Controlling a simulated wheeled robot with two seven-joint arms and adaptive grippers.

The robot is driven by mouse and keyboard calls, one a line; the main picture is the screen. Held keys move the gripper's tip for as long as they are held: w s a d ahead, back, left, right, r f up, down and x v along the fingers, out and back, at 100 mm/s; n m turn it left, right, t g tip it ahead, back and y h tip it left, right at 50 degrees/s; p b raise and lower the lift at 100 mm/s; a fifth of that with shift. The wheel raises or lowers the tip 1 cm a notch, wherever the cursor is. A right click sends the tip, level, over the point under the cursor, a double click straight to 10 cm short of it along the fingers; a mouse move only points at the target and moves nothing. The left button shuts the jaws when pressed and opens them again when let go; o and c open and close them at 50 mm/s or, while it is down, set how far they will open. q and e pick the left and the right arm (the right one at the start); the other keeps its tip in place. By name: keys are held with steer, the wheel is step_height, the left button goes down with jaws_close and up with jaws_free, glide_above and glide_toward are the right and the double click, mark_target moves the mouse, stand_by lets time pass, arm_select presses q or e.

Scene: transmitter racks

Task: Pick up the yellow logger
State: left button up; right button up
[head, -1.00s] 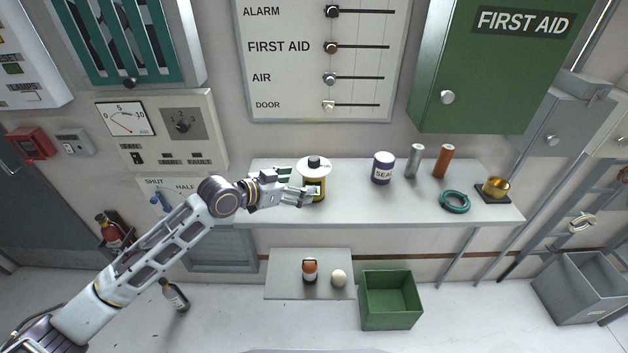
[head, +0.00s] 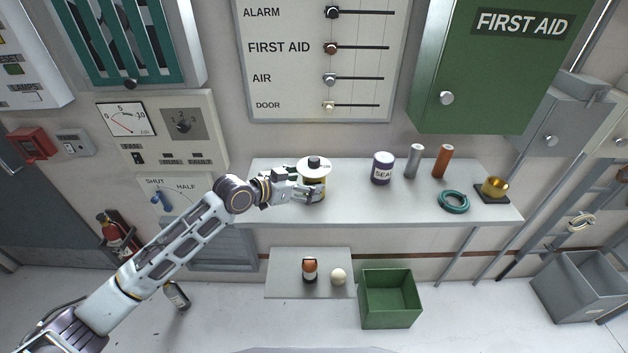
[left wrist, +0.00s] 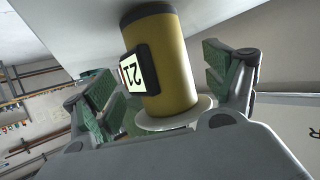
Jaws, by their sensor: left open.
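The yellow logger (left wrist: 170,70) is a yellow cylinder with dark ends, a white disc and a small display reading 21. In the left wrist view it stands between the two green-padded fingers of my left gripper (left wrist: 165,95), which are open with gaps on both sides. In the head view the logger (head: 314,182) stands upright at the left part of the shelf (head: 400,205), its white disc and black knob on top. My left gripper (head: 308,190) reaches it from the left and partly hides its body. My right gripper is not in view.
On the shelf to the right are a purple-and-white jar (head: 382,168), a grey cylinder (head: 413,161), a brown cylinder (head: 442,161), a teal ring (head: 453,201) and a brass cup (head: 495,187). A lower shelf (head: 285,285) and green bin (head: 390,318) are below.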

mark_target(314, 159)
arm_select(q)
steer(key=shift+w+d+f, duration=0.1)
steer(key=shift+w+d, duration=0.5)
steer(key=shift+p+x, duration=0.4)
steer(key=shift+x, duration=0.65)
steer(key=shift+f, duration=0.1)
steer(key=shift+c, duration=0.3)
steer(key=c, duration=1.3)
steer(key=shift+r+b, duration=0.65)
steer(key=shift+r, duration=4.45)
